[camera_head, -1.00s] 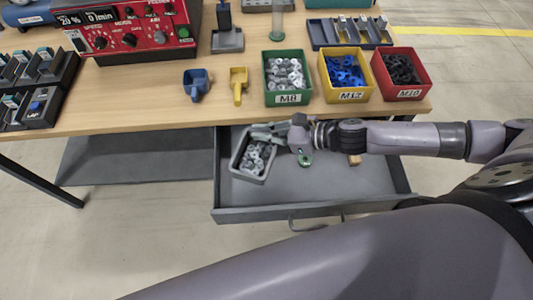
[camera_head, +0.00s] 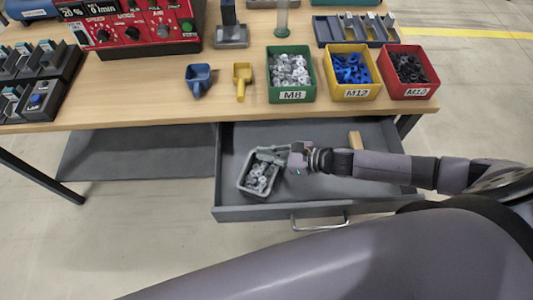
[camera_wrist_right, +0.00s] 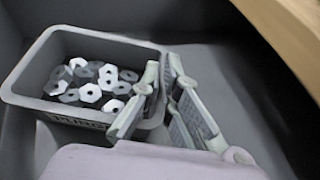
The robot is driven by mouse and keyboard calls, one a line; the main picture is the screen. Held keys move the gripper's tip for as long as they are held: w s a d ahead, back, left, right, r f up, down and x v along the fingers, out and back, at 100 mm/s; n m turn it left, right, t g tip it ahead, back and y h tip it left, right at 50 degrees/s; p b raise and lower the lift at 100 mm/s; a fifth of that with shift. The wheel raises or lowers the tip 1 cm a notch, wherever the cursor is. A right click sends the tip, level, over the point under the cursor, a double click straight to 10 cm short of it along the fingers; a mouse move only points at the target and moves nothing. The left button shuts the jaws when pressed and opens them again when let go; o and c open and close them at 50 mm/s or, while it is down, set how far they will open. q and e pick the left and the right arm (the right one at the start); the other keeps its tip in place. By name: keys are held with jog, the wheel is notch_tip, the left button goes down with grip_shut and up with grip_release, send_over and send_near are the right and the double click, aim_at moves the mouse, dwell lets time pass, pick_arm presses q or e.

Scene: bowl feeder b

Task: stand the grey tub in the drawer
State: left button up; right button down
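The grey tub (camera_head: 243,180) is inside the open drawer (camera_head: 330,206), near its left front part, and looks upright. It holds several grey nuts, which also show in the right wrist view (camera_wrist_right: 95,80). The tub's rim (camera_wrist_right: 25,70) and part of a dark label on its side show there. My right gripper (camera_head: 268,154) reaches in from the right. Its fingers (camera_wrist_right: 168,75) are close together on the tub's right wall, with the rim between them. Whether the tub's base touches the drawer floor, I cannot tell. My left gripper is not in view.
A small wooden block (camera_head: 355,140) lies at the drawer's back right. The tabletop (camera_head: 150,105) overhangs the drawer's back. On it stand green (camera_head: 291,96), yellow (camera_head: 350,92) and red (camera_head: 408,92) bins. The drawer's right half is mostly bare under my arm.

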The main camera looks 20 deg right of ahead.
jog(key=shift+f, duration=0.2)
jog(key=c, duration=1.8)
grip_release()
jog(key=shift+r, duration=0.15)
jog(key=shift+r, duration=0.2)
jog(key=v, duration=0.9)
jog(key=shift+s+d, duration=0.3)
jog(key=shift+s, duration=0.05)
jog(key=shift+v, duration=1.05)
jog(key=shift+w, duration=0.1)
